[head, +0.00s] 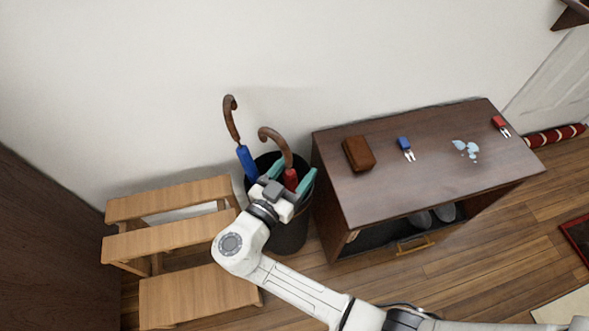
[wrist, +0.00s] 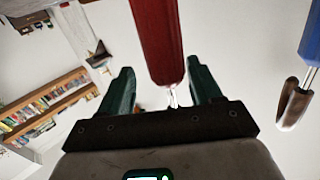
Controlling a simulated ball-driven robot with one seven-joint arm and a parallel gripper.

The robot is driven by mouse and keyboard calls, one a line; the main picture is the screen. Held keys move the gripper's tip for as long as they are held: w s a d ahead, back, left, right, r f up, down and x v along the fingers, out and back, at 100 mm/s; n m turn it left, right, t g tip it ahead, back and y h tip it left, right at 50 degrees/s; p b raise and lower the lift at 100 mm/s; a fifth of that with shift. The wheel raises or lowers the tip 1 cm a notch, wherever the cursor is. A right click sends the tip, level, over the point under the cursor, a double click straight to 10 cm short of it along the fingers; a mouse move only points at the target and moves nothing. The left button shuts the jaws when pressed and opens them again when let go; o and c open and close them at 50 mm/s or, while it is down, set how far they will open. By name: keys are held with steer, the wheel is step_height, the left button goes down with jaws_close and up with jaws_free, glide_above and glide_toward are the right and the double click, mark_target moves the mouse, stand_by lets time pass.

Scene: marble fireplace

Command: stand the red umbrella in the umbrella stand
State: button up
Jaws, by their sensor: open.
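The red umbrella (head: 291,180) has a curved brown handle and stands inside the dark umbrella stand (head: 290,238), handle up and leaning slightly. Its lower part is hidden inside the stand. My gripper (head: 290,176) is at the stand's mouth with its teal fingers open, one on each side of the red umbrella. In the wrist view the red umbrella (wrist: 157,35) passes between the open fingers, with no clear grip on it; its handle is hidden there. A blue umbrella (head: 247,163) with a brown handle stands at the left of the same stand, and shows in the wrist view (wrist: 311,40).
A wooden step stool (head: 170,240) stands left of the stand. A dark cabinet (head: 380,195) stands close on the right, carrying a brown box (head: 358,153), a blue item (head: 404,143), a red item (head: 499,122) and a pale blue patch (head: 465,148). A striped red roll (head: 553,135) lies beyond it.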

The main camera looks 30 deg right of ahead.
steer(key=shift+a, duration=0.1)
stand_by(0.3)
steer(key=v, duration=1)
steer(key=shift+s+a, duration=0.2)
steer(key=shift+a, duration=0.05)
stand_by(0.8)
